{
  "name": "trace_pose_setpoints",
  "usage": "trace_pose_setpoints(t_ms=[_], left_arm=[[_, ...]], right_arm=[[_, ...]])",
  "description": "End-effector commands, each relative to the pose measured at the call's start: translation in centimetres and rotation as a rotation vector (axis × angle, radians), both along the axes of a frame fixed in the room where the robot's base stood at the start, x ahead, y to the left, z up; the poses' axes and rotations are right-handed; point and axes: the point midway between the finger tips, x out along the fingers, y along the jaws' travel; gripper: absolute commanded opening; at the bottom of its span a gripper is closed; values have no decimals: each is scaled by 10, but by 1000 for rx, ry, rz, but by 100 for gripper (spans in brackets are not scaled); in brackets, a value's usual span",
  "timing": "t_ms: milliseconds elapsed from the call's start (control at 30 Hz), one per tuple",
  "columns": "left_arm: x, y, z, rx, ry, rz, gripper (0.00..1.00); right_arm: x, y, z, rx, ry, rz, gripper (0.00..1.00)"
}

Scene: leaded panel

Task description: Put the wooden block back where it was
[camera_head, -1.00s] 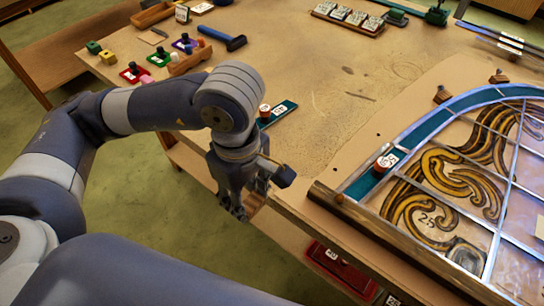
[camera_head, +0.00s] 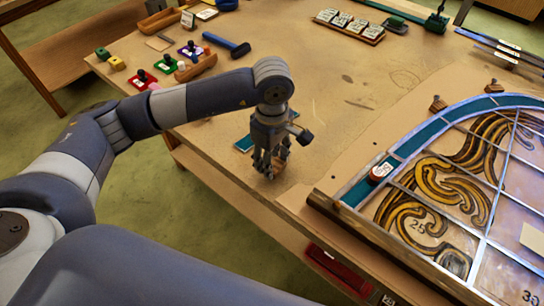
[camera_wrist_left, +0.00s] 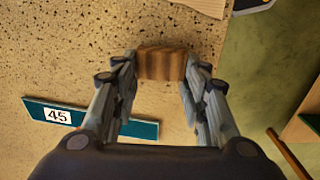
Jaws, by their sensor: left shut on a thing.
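The wooden block (camera_wrist_left: 162,64) is small and brown with darker grain. In the left wrist view it sits between my left fingertips, above or on the tan tabletop near its edge; I cannot tell whether it touches the table. In the head view my left gripper (camera_head: 271,170) points down at the table's front edge, shut on the block, which shows only partly there (camera_head: 281,160). My right gripper is not in view.
A teal strip (camera_head: 243,143) lies just behind the gripper; its label 45 shows in the wrist view (camera_wrist_left: 58,116). Bare tabletop (camera_head: 330,110) lies between.

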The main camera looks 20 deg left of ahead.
Motion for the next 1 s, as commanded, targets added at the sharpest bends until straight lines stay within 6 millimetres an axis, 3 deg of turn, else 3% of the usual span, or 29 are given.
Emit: trace_pose_setpoints(t_ms=[67, 467, 500, 567, 1000], left_arm=[[-1, 0, -6, 1, 2, 0, 25], [0, 0, -14, 0, -1, -1, 25], [0, 0, -11, 0, -1, -1, 50], [0, 0, -11, 0, -1, 0, 61], [0, 0, -6, 0, 0, 0, 61]], right_arm=[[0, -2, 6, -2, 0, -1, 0], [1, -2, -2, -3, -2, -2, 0], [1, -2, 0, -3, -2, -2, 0], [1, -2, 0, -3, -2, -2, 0], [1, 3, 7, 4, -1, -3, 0]])
